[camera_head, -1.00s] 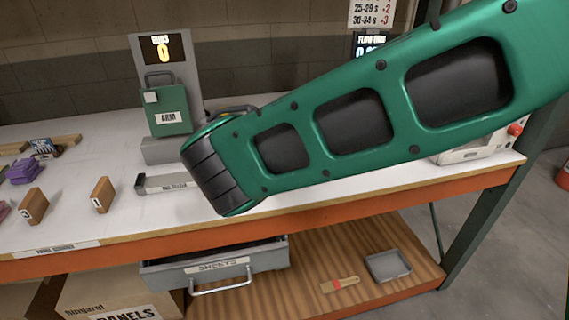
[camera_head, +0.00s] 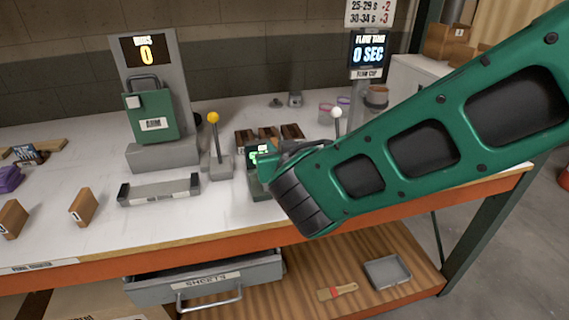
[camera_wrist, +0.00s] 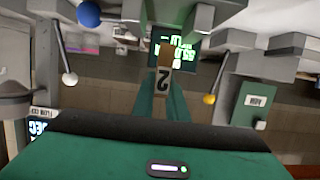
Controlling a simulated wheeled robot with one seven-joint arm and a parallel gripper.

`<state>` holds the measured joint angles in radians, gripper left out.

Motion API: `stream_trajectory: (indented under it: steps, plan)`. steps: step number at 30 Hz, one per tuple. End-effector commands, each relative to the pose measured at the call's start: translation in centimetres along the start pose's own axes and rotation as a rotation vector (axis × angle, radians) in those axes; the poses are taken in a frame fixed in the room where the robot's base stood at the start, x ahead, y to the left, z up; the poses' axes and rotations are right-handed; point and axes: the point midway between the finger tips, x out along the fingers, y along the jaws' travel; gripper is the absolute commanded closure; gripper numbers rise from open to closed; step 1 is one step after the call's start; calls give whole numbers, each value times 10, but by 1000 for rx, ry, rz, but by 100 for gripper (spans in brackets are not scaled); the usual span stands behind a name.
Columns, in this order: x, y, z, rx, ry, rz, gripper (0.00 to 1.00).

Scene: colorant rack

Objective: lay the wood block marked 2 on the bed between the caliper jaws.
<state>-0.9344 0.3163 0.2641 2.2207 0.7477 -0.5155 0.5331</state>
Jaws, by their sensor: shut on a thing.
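The wood block marked 2 (camera_wrist: 163,80) is in my gripper (camera_wrist: 162,62), between the green fingers in the wrist view, with its number facing the camera. The caliper's lit green readout (camera_wrist: 182,48) shows behind the block. In the head view the caliper (camera_head: 257,186) stands on the bench, its readout lit, partly covered by my wrist. Its jaws and bed are not clear in either view, and I cannot tell the gap from block to bed.
Wood blocks (camera_head: 82,207) (camera_head: 13,219) stand at the left, near a grey cradle (camera_head: 160,191). A yellow-knobbed lever (camera_head: 214,140) stands left of the caliper, a white-knobbed one (camera_head: 337,125) behind my arm. A dark rack (camera_head: 270,136) is behind the caliper. An open drawer (camera_head: 205,280) hangs below.

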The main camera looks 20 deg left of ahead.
Motion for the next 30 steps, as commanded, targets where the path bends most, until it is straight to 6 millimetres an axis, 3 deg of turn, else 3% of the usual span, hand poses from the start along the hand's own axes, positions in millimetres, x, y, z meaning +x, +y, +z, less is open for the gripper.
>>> stream_trajectory:
  steps: [7,15,26,27,28,30]
  plan:
    - [2,6,12,-1,-1,-1,100]
    - [11,6,42,-2,-1,-1,100]
    - [12,7,45,0,0,0,100]
    - [12,7,44,0,0,0,78]
    - [12,7,44,0,0,0,71]
    - [12,7,44,0,0,0,68]
